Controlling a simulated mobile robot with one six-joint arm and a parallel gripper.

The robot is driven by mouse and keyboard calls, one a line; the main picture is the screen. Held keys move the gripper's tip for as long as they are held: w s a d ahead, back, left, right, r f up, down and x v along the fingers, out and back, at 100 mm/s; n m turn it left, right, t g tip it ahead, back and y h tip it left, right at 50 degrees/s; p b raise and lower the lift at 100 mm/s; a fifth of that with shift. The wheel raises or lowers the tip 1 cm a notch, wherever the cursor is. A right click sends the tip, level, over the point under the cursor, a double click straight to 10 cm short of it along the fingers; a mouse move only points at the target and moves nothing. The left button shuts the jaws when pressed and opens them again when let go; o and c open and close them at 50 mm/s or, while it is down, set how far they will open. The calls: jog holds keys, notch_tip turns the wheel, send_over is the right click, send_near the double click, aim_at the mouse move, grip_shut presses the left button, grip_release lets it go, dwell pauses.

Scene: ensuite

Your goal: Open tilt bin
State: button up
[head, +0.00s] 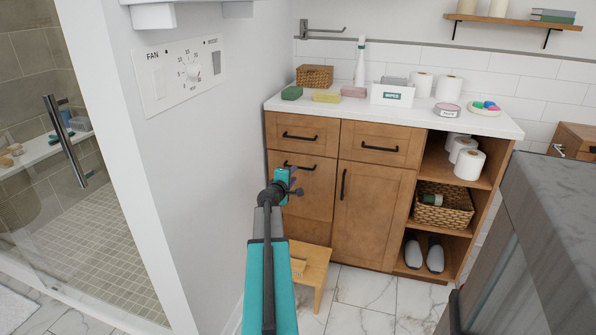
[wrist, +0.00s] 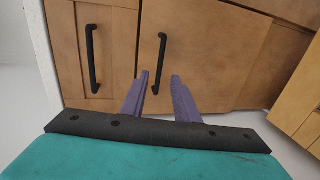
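The tilt bin is most likely the wooden front (head: 308,197) below the left drawer of the cabinet, with a black horizontal bar handle (head: 300,167). It looks closed in the head view, where my arm hides part of it. My gripper (head: 296,181) is in front of it, close to the handle. In the wrist view, which appears turned on its side, the two purple fingers of my gripper (wrist: 158,76) are apart with nothing between them. The bin's handle (wrist: 158,62) lies just beyond the fingertips, lined up with the gap. Contact is not visible.
The left drawer's handle (head: 299,137) is just above. A door with a vertical handle (head: 343,185) is on the right. A wooden stool (head: 314,268) stands on the floor below the bin front. A white wall (head: 212,160) is close on the left.

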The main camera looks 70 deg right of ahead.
aim_at(299, 168)
jog(key=shift+x, duration=4.1)
grip_shut()
